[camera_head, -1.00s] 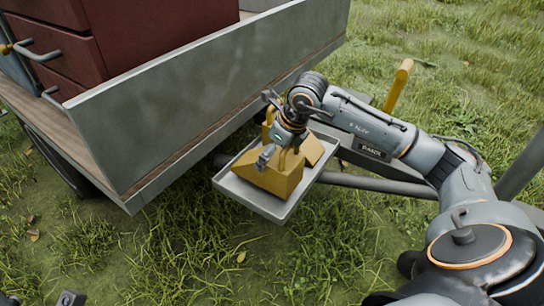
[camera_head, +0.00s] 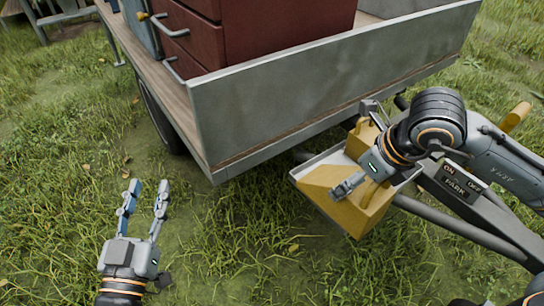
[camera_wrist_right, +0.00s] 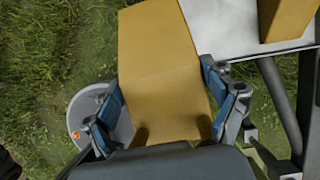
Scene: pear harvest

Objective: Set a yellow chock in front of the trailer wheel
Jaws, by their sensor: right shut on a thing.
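A yellow chock (camera_head: 350,205) is between the fingers of my right gripper (camera_head: 362,152), which is shut on it. The wrist view shows this chock (camera_wrist_right: 165,80) between both fingers, with grass beside it. It hides the near rim of the grey tray (camera_head: 312,165) and looks raised above it. A second yellow chock (camera_head: 364,133) is behind it, and shows on the tray in the wrist view (camera_wrist_right: 290,18). The trailer wheel (camera_head: 158,118) is mostly hidden under the trailer bed's left side. My left gripper (camera_head: 147,190) is open and empty over the grass.
The trailer's grey side panel (camera_head: 330,95) stands behind the tray, and a red drawer cabinet (camera_head: 280,35) is on the bed. The drawbar (camera_head: 465,228) and a yellow handle (camera_head: 516,117) are at the right. Grass between my left gripper and the tray is free.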

